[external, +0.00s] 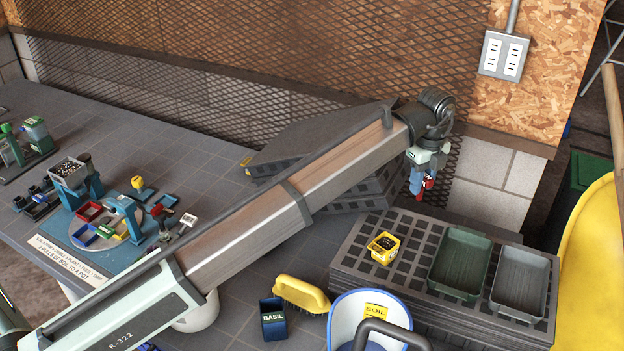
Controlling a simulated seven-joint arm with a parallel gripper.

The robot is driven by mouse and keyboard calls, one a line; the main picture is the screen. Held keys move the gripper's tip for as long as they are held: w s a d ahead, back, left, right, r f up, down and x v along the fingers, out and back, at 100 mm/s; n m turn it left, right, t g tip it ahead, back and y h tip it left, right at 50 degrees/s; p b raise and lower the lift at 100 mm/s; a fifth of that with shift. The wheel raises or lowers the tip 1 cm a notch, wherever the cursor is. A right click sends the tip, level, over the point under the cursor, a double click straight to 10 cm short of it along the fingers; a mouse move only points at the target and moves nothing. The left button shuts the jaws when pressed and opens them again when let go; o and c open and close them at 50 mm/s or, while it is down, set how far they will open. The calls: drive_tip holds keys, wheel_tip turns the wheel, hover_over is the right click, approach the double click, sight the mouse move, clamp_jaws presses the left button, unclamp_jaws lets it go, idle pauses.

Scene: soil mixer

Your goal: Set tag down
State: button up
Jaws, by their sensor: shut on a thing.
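My gripper (422,188) hangs at the end of my arm, in the upper right of the external view, above the back part of the stacked black grid trays. It is shut on a small red piece, which looks like the tag (428,183). A blue part shows beside the red piece; I cannot tell whether it belongs to the gripper or the held thing. The tag is small, and its lower end seems clear of the trays. A yellow pot (383,248) sits on the grid tray (365,282), below and left of my gripper.
A green tray (460,262) and a grey tray (520,282) rest on the grid stack's right side. A blue basil pot (273,320), a yellow brush (301,294) and a soil bucket (345,308) stand in front. A mesh wall (250,80) closes the back. The mixer station (100,215) is left.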

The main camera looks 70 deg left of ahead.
drive_tip(key=s+a+r+n, duration=0.1)
drive_tip(key=s+a+r, duration=0.1)
drive_tip(key=a+r, duration=0.45)
drive_tip(key=s+a+r+n, duration=0.1)
drive_tip(key=s+a+r, duration=0.2)
drive_tip(key=a, duration=0.7)
drive_tip(key=s+a+r+n, duration=0.1)
drive_tip(key=s+a+r, duration=0.1)
drive_tip(key=a+r, duration=0.45)
drive_tip(key=s+a+f+n, duration=0.2)
drive_tip(key=s+a+f, duration=1.5)
drive_tip(key=s, duration=0.2)
drive_tip(key=s+a+f+n, duration=0.2)
drive_tip(key=s+a+f, duration=0.2)
drive_tip(key=s+f, duration=1.15)
drive_tip(key=shift+s+a+f, duration=0.1)
drive_tip(key=shift+s+f, duration=0.05)
drive_tip(key=shift+f, duration=2)
drive_tip(key=shift+s+a+f, duration=0.1)
drive_tip(key=shift+s+f, duration=0.05)
drive_tip(key=shift+f, duration=2)
drive_tip(key=shift+f, duration=0.1)
drive_tip(key=o, duration=1)
